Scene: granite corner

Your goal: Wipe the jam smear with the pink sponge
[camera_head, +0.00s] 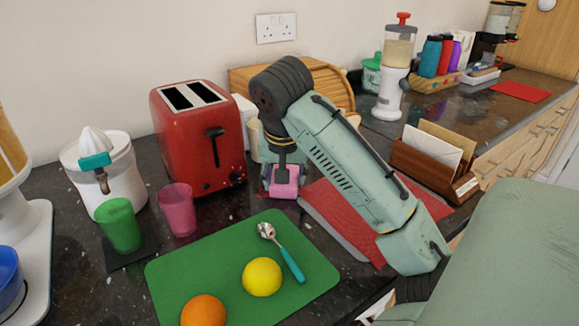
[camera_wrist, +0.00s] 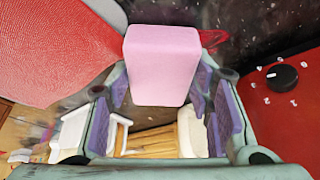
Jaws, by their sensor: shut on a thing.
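The pink sponge (camera_head: 284,190) is held between the purple-padded fingers of my gripper (camera_head: 282,178), low over the dark counter beside the red toaster. In the wrist view the sponge (camera_wrist: 162,62) fills the space between the fingers and extends past their tips. The jam smear (camera_wrist: 213,38) shows in the wrist view as a glossy red patch on the counter, right beside the sponge and partly hidden behind it. In the head view the smear is mostly hidden around the gripper. I cannot tell whether the sponge touches the counter.
The red toaster (camera_head: 199,140) stands close on the left. A red mat (camera_head: 325,207) lies to the right under my arm. A green mat (camera_head: 190,270) in front holds a lemon (camera_head: 262,277), an orange (camera_head: 203,311) and a scoop (camera_head: 291,262). A pink cup (camera_head: 178,210) stands left.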

